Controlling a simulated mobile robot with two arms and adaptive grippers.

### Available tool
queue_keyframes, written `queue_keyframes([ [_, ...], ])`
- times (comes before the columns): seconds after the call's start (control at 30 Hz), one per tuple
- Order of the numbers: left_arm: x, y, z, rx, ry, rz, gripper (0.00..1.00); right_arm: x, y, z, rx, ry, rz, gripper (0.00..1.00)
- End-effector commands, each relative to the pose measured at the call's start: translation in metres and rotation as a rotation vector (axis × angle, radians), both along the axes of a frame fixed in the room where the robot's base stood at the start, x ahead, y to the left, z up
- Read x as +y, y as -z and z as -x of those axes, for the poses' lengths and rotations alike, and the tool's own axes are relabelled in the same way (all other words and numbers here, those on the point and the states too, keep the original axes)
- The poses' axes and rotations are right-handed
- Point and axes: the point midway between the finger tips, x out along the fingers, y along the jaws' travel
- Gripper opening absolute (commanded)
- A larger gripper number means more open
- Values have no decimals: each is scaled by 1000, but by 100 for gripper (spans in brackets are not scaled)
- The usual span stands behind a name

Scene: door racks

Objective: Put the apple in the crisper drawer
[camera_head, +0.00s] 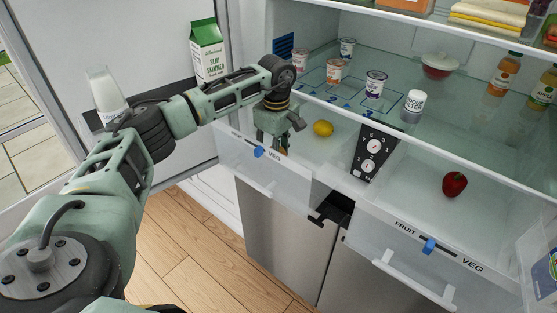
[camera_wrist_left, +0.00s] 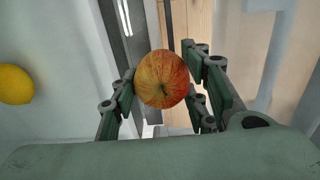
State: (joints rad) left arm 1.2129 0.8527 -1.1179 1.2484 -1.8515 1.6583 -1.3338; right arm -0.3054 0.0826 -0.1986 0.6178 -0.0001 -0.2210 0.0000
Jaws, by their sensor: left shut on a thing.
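My left gripper (camera_head: 281,145) hangs at the front panel of the left crisper drawer (camera_head: 285,182), which is pulled out. In the left wrist view, the gripper (camera_wrist_left: 163,90) is shut on a red and yellow apple (camera_wrist_left: 161,79). The apple is over or close to the drawer's front edge; its height above it is hard to tell. In the head view the apple is mostly hidden by the gripper. A yellow lemon (camera_head: 323,128) lies in the left drawer and also shows in the left wrist view (camera_wrist_left: 15,85). My right gripper is not in view.
A second drawer (camera_head: 400,232) on the right holds a red pepper (camera_head: 455,184). A black dial panel (camera_head: 373,152) stands between the drawers. The glass shelf above carries yogurt cups (camera_head: 376,84) and a white jar (camera_head: 413,104). A milk carton (camera_head: 209,52) and bottle (camera_head: 106,92) stand in the open door.

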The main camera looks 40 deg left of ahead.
Motion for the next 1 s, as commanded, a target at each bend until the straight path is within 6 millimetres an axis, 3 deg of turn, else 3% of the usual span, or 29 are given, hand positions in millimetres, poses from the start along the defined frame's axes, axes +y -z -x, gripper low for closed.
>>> queue_keyframes([
  [0.27,-1,34,1,3,1,1,10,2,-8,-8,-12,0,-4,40],
  [0.6,0,39,0,0,1,0,10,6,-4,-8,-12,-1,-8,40],
  [0.63,0,38,0,0,1,0,45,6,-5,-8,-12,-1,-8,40],
  [0.8,0,37,0,1,0,0,59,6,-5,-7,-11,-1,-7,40],
  [1.0,0,37,0,1,0,0,61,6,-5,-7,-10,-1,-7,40],
])
